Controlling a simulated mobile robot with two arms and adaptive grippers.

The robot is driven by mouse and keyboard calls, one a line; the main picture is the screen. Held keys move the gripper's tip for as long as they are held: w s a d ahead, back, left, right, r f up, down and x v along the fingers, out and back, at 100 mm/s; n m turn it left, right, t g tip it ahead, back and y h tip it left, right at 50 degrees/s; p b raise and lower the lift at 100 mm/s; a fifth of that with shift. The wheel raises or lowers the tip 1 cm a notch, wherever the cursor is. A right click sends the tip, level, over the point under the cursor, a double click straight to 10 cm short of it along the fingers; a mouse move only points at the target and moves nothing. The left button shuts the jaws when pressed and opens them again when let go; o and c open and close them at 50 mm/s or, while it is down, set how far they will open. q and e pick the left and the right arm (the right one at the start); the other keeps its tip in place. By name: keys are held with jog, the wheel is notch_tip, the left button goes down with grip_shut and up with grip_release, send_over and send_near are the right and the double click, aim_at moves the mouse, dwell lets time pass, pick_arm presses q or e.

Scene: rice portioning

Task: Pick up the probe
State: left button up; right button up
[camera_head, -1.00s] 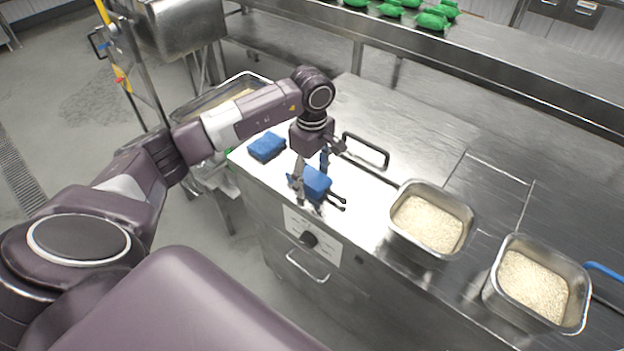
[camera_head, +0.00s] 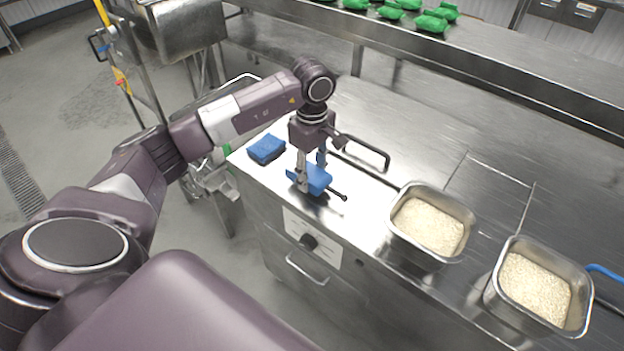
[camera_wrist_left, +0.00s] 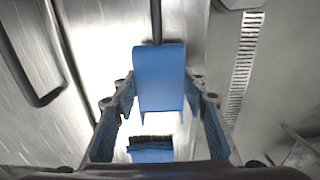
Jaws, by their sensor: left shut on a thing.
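The probe has a blue body (camera_head: 317,179) and a thin black rod pointing to the lower right, just above the steel counter. My left gripper (camera_head: 312,178) reaches down from above and is shut on the blue body, one finger on each side. In the left wrist view, the blue body (camera_wrist_left: 160,80) sits between the fingertips, with the black rod going up out of the top of the picture. The fingers hide part of the body in the head view. My right gripper is not in view.
A second blue block (camera_head: 267,148) lies on the counter (camera_head: 420,150) left of the gripper. A black handle (camera_head: 366,152) stands just behind it. Two steel pans of rice (camera_head: 428,225) (camera_head: 537,288) are to the right. Green bags (camera_head: 432,21) lie on a far shelf.

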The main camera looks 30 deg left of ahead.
pick_arm(q)
notch_tip(320, 180, up, 10)
jog(key=shift+w+f+b, duration=0.1)
jog(key=shift+f+b, duration=0.05)
jog(key=shift+b, duration=0.85)
notch_tip(320, 180, up, 8)
jog(key=p, duration=0.1)
send_over(312, 173)
notch_tip(312, 173, up, 6)
jog(key=p, duration=0.6)
jog(key=shift+r, duration=0.2)
jog(key=shift+f, duration=0.1)
